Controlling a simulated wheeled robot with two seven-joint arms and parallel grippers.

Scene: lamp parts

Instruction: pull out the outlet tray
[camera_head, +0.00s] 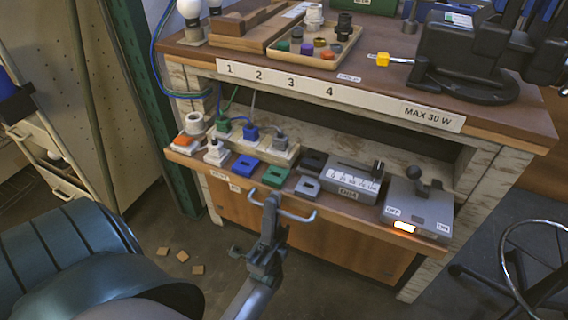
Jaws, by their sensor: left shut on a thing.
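The outlet tray (216,172) is a wooden shelf under the bench top. It carries plugs, coloured blocks and grey boxes, and its front edge stands out before the bench legs. A grey bar handle (300,217) is at its front, near the middle. My left gripper (271,207) comes up from below and is shut on the handle; its fingers hide part of the bar. My right gripper is not in view.
The bench top (395,98) above holds a tray of small parts (314,50) and a black device (475,60). A switch box (418,208) with a lit orange switch sits at the shelf's right. Several small tan pieces (182,256) lie on the floor. A round-framed stool (535,262) stands right.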

